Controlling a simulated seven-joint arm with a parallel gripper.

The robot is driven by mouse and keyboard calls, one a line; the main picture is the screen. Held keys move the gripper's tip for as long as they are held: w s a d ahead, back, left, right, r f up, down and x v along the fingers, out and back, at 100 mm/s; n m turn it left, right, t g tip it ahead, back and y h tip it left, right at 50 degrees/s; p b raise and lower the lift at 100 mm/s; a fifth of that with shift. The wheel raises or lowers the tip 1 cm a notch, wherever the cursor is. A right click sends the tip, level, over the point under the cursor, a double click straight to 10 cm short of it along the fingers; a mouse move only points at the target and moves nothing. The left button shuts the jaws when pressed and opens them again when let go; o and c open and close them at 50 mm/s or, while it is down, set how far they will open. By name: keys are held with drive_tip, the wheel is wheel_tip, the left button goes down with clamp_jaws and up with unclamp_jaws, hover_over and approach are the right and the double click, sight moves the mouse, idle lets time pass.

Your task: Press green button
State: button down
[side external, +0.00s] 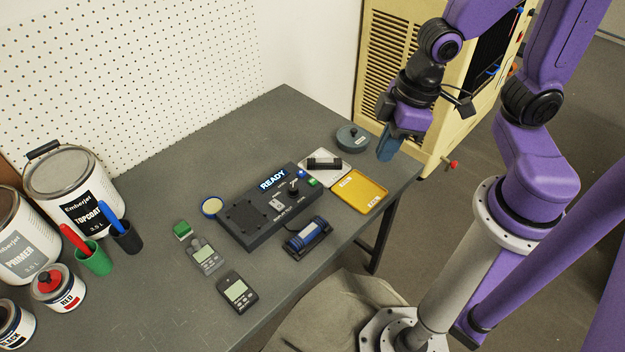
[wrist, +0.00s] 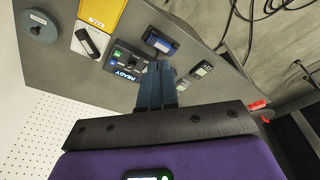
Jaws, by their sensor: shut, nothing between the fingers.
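The dark control box (side external: 265,216) lies on the grey table with a lit READY display (side external: 272,180). A small green button (side external: 313,182) sits at its far right corner, beside a blue round button (side external: 302,174). In the wrist view the green button (wrist: 117,55) shows on the box (wrist: 128,58), left of my fingers. My gripper (side external: 386,157) is shut and empty, with blue fingers pointing down. It hangs near the table's right edge, to the right of the box and apart from it. The fingers (wrist: 159,64) hide part of the scene in the wrist view.
A yellow tray (side external: 375,196), a pale tray with a dark cylinder (side external: 324,163) and a grey round disc (side external: 352,138) lie right of the box. A blue device (side external: 306,235) and handheld meters (side external: 238,293) lie in front. Paint cans (side external: 65,181) stand left.

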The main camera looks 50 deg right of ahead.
drive_tip(key=w+a+f+m+t+y, duration=0.15)
drive_tip(key=w+f+m, duration=0.4)
drive_tip(key=w, duration=0.55)
drive_tip(key=m+t+y, duration=0.2)
drive_tip(key=m+t, duration=0.2)
drive_tip(key=m, duration=0.2)
hover_over(316, 180)
wheel_tip(316, 180, down, 7)
drive_tip(key=shift+f, duration=0.2)
drive_tip(key=shift+n, duration=0.25)
drive_tip(key=shift+f, duration=0.1)
drive_tip(key=shift+f, duration=4.35)
drive_tip(key=shift+f, duration=0.15)
drive_tip(key=shift+f, duration=0.25)
